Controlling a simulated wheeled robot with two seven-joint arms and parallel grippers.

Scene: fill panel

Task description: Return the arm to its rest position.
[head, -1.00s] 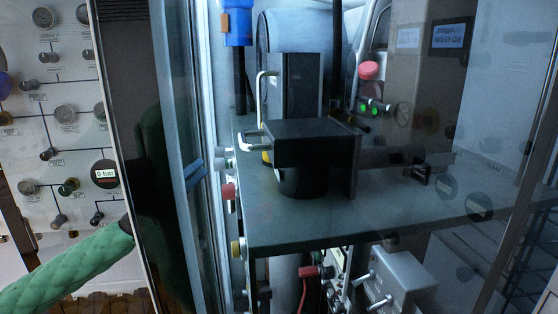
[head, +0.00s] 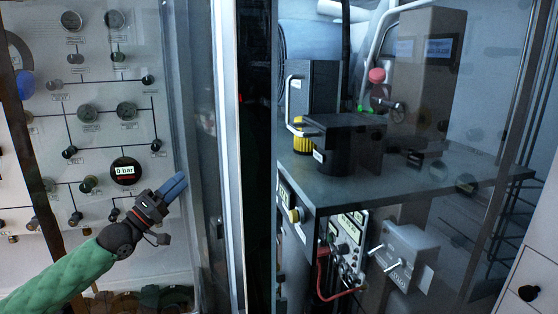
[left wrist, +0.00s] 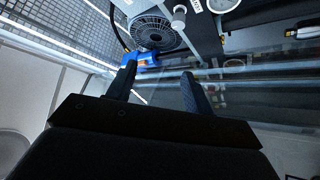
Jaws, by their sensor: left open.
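My left arm, in a green quilted sleeve, comes in from the lower left of the head view. My left gripper (head: 172,189), with blue fingers, is in front of the white gauge panel (head: 108,52), close to the cabinet's frame edge. In the left wrist view the two dark fingers (left wrist: 158,88) stand apart with nothing between them. Beyond them is a blue part (left wrist: 145,57) below a round black fan (left wrist: 152,32); whether a finger touches it I cannot tell. My right gripper is in neither view.
A digital gauge reading 0 bar (head: 126,171) is beside my gripper, among several knobs. To the right, behind glass, a black device (head: 345,141) stands on a grey shelf (head: 420,182). A grey switch box (head: 404,258) is below. A dark vertical post (head: 256,120) stands between.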

